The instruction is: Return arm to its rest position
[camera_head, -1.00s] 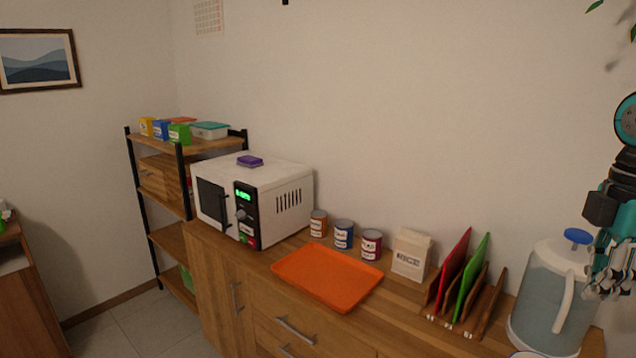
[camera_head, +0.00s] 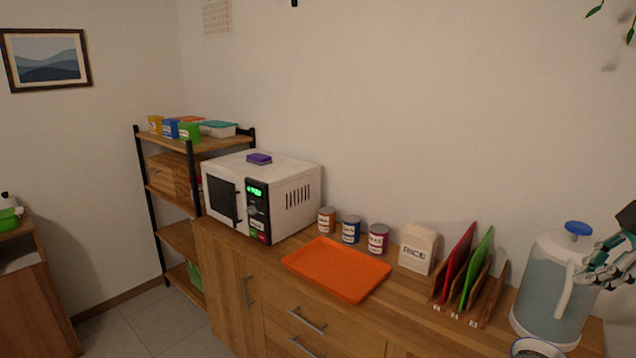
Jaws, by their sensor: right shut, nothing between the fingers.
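My right gripper (camera_head: 602,266) shows at the right edge of the head view, with its arm cut off by the frame. Its fingers are shut and hold nothing. It is beside the clear pitcher (camera_head: 543,285) with the blue lid knob, close to the pitcher's handle; I cannot tell whether they touch. My left gripper is out of view. Three spice cans stand by the wall on the counter: an orange-brown one (camera_head: 327,220), a blue one (camera_head: 351,230) and a dark red one (camera_head: 378,240).
An orange tray (camera_head: 336,270) lies on the wooden counter, with a microwave (camera_head: 290,195) to its left. A rice bag (camera_head: 418,249) and a rack with red and green boards (camera_head: 478,265) stand between cans and pitcher. A shelf unit (camera_head: 180,211) is at the left.

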